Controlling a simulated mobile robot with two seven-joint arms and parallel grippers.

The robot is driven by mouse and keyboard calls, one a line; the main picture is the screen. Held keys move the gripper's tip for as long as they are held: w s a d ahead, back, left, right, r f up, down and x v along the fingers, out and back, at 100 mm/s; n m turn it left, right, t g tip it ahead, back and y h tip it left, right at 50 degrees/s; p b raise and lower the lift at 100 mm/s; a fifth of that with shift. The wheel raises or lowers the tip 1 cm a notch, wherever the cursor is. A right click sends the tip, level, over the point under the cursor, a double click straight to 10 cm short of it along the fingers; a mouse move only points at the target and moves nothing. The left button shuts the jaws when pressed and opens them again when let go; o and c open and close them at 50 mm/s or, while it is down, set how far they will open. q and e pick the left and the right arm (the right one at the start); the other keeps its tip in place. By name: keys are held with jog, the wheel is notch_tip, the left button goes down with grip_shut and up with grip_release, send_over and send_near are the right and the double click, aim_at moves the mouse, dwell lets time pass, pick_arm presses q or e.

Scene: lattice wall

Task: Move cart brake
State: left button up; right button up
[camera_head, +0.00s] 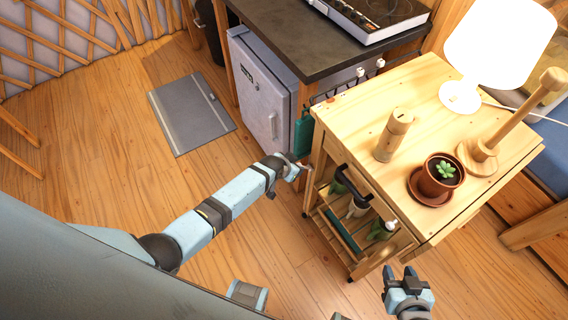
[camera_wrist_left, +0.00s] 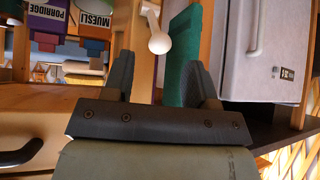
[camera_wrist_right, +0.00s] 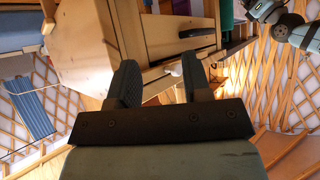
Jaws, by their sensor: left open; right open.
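The wooden cart (camera_head: 340,110) stands at the right of the head view, with a black handle (camera_head: 352,181) on its front. I cannot identify the brake for certain. A white rounded knob on a short stem (camera_wrist_left: 159,42) shows beyond the fingers in the left wrist view and may be part of it. My left gripper (camera_head: 300,170) is open beside the cart's left front corner; its fingers also show apart in the left wrist view (camera_wrist_left: 165,82). My right gripper (camera_head: 400,273) is open and empty in front of the cart, toward its right; the right wrist view shows it too (camera_wrist_right: 160,82).
A lamp (camera_head: 497,45), a wooden mill (camera_head: 394,135), a potted plant (camera_head: 440,178) and a wooden upright stand (camera_head: 510,125) are on the cart top. A green cloth (camera_head: 303,135) hangs between cart and fridge (camera_head: 262,95). A grey mat (camera_head: 190,112) lies on open floor at left.

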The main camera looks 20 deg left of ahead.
pick_arm(q)
jog(key=p+v, duration=0.1)
jog(key=v, duration=0.7)
jog(key=shift+r, duration=0.15)
pick_arm(e)
jog(key=shift+r, duration=0.9)
pick_arm(q)
jog(key=s+r+t+p, duration=0.1)
jog(key=s+r+p, duration=0.2)
jog(key=s+r, duration=0.5)
jog(key=s+a+r+n+t+p, duration=0.1)
jog(key=s+r+t+p, duration=0.1)
jog(key=s+r, duration=0.6)
jog(key=s+p, duration=0.1)
jog(key=s, duration=0.6)
jog(key=shift+a+n+p, duration=0.15)
jog(key=shift+n+p, duration=0.15)
jog(key=shift+p, duration=0.05)
pick_arm(e)
notch_tip(320, 180, up, 6)
jog(key=shift+d+r, duration=0.15)
jog(key=shift+d, duration=0.05)
pick_arm(q)
jog(key=shift+r, duration=0.1)
